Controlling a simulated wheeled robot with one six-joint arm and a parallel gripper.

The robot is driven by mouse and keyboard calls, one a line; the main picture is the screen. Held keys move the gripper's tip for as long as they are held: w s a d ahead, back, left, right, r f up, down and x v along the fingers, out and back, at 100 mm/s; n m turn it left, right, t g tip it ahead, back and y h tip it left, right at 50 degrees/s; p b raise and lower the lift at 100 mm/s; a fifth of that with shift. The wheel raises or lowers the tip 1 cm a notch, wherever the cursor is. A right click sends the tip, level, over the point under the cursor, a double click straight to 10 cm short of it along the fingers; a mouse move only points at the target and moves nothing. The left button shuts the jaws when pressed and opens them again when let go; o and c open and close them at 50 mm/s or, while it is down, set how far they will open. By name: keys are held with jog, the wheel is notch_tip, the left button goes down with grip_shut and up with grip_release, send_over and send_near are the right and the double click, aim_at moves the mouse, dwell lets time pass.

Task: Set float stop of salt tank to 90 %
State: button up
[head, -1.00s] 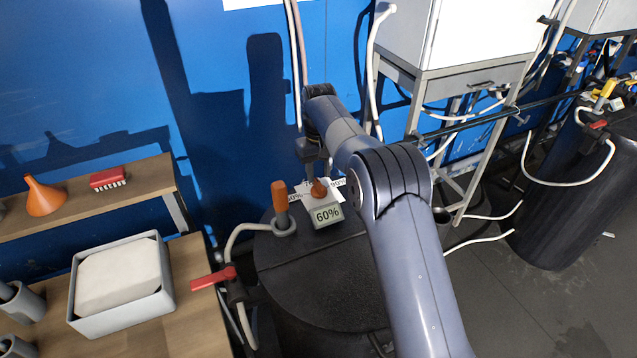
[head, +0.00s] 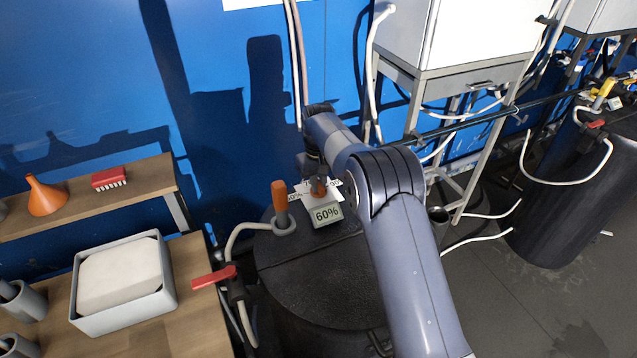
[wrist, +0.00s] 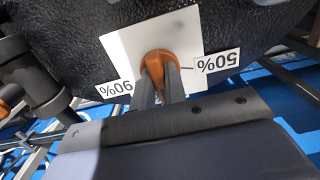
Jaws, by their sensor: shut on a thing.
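The salt tank (head: 310,275) is a black drum with a dark lid. On its lid sits the float stop, an orange knob (head: 319,189) on a white plate, with a grey display (head: 326,215) reading 60%. In the wrist view the orange knob (wrist: 158,58) stands between a 50% label (wrist: 216,62) and a 90% label (wrist: 115,88), both upside down. My gripper (wrist: 160,75) is shut on the knob, its fingers on either side of it. The fingers hide part of the knob.
A red valve handle (head: 214,277) is at the tank's left. A wooden bench with a grey tub (head: 124,317) is further left. A white cabinet on a metal stand (head: 470,75) is behind right.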

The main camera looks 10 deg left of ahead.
grip_shut()
jog(key=shift+m, duration=0.4)
jog(key=m, duration=0.2)
jog(key=shift+m+p, duration=0.3)
jog(key=shift+m, duration=0.1)
jog(key=m, duration=0.3)
jog(key=shift+m, duration=0.4)
jog(key=m, duration=0.6)
jog(key=shift+m, duration=0.4)
jog(key=o, duration=0.6)
grip_release()
